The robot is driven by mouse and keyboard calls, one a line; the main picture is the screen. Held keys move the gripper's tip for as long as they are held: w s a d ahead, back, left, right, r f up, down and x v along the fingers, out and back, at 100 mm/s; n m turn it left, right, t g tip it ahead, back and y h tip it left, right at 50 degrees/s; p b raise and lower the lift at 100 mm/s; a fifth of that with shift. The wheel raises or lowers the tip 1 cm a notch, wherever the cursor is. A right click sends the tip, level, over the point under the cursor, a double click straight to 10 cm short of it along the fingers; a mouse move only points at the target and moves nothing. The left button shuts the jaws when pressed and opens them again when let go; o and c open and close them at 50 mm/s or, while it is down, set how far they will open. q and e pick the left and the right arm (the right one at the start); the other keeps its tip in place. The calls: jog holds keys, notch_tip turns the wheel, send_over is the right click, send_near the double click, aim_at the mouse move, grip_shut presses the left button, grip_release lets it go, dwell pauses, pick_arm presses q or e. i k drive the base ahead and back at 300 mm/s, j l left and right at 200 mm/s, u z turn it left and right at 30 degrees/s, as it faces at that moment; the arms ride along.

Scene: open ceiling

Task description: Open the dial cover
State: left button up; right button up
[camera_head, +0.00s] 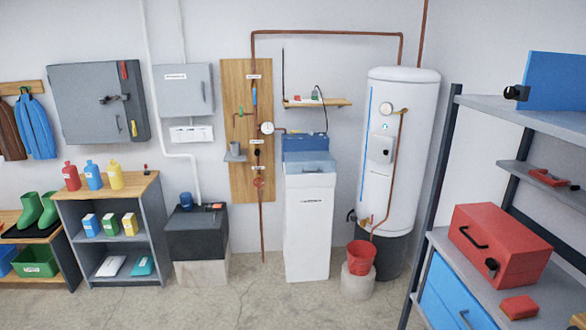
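A tall white water tank (405,92) stands against the back wall, right of centre. On its front is a small light grey box or cover (380,149) that looks shut. A small round dial (387,109) shows just above it. I cannot tell for certain which part is the dial cover. A round gauge (267,128) sits on the pipework of the wooden wall panel. Neither of my grippers is in view.
A white cabinet (308,225) with a blue-grey top stands left of the tank. A red bucket (361,257) on a pale stand is in front of the tank. A metal shelf unit (448,245) with a red toolbox (497,240) fills the right. The floor (240,305) in front is clear.

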aim_at(379, 148)
jog(key=i, duration=1.65)
